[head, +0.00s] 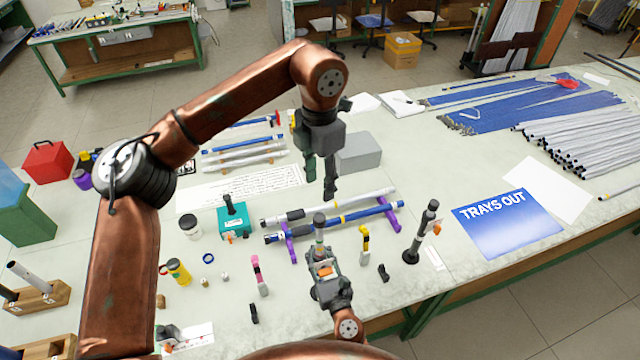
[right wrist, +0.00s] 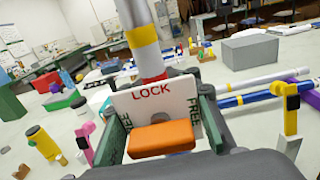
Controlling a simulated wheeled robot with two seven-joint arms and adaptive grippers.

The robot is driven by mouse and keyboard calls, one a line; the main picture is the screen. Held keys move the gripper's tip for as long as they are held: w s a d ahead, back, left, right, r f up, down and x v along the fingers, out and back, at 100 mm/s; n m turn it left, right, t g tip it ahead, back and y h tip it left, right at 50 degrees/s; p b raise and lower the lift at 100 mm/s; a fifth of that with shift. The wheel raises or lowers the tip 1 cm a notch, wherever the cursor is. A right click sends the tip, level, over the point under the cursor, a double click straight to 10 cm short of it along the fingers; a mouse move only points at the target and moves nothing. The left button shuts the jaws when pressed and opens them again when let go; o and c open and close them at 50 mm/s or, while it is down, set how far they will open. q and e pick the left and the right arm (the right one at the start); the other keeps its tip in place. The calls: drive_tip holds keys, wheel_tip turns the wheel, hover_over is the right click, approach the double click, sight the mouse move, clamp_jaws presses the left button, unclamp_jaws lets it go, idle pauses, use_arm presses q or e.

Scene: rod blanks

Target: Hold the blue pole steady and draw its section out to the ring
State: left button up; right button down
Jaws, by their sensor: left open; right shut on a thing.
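The blue pole (head: 365,214) lies across purple cradles (head: 291,244) beside a parallel white pole (head: 365,197). It has a white part with a yellow band, and also shows in the right wrist view (right wrist: 260,97). My left gripper (head: 319,187) points down just behind the white pole, fingers apart and empty. My right gripper (head: 325,272) is shut on an orange knob (right wrist: 160,138) in front of the poles. Behind the knob, a white plate (right wrist: 152,100) reads LOCK on top and FREE at both sides. A grey upright post (right wrist: 145,50) with yellow and red bands rises behind it.
A black post (head: 420,235) stands right of the cradles; a teal box (head: 233,220) stands left. Yellow (head: 364,243) and pink (head: 260,274) clips stand in front. A grey box (head: 358,152) lies behind. The blue TRAYS OUT sheet (head: 508,222) is at right.

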drive_tip(key=c, duration=1.3)
unclamp_jaws()
